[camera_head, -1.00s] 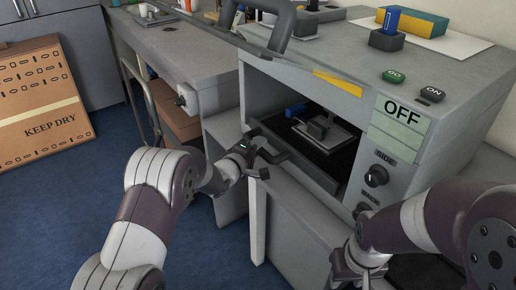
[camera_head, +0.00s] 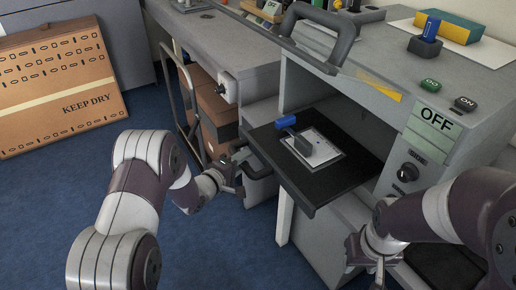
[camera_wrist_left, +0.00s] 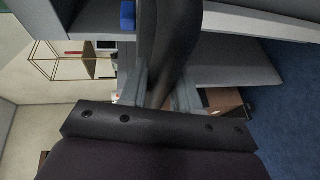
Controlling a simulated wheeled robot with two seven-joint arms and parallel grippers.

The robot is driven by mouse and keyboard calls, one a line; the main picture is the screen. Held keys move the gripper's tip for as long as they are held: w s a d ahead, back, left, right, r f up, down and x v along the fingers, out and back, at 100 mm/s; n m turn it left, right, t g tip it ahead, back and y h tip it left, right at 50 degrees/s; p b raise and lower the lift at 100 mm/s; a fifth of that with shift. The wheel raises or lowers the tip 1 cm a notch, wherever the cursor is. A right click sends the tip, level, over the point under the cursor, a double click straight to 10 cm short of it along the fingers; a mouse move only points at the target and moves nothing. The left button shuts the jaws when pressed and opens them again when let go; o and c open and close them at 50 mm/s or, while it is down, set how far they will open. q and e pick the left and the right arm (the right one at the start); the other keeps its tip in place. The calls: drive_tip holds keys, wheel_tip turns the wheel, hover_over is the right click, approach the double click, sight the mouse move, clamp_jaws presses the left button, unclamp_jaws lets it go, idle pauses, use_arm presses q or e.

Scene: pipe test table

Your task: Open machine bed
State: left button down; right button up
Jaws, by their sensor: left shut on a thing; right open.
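The machine bed (camera_head: 335,180) is a black sliding tray that sticks out of the opening in the grey machine (camera_head: 440,75). A pale plate (camera_head: 318,150) with a dark clamp and a blue block (camera_head: 286,121) sit on it. My left gripper (camera_head: 240,164) is shut on the bed's dark handle (camera_head: 257,162) at its front left. In the left wrist view the gripper's fingers (camera_wrist_left: 160,88) close around the dark handle (camera_wrist_left: 175,50). My right gripper (camera_head: 367,262) is open and empty, low in front of the machine's right side.
A raised grey handle (camera_head: 325,35) stands above the opening. The machine's panel (camera_head: 432,122) reads OFF, beside GO and ON buttons. A cardboard box (camera_head: 60,90) stands at the far left. Blue floor (camera_head: 60,190) is clear in front of the box.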

use_arm(q)
drive_tip(key=shift+s+a+f+p, duration=0.1)
drive_tip(key=shift+s+a+p, duration=0.15)
drive_tip(key=shift+s+a, duration=0.55)
drive_tip(key=shift+s+a+p, duration=0.25)
drive_tip(key=shift+s+a, duration=0.25)
drive_tip(key=shift+a, duration=0.45)
drive_tip(key=c, duration=0.9)
unclamp_jaws()
drive_tip(key=p+v, duration=0.1)
drive_tip(key=v, duration=1.1)
drive_tip(key=shift+s+a, duration=0.2)
drive_tip(key=shift+s, duration=0.05)
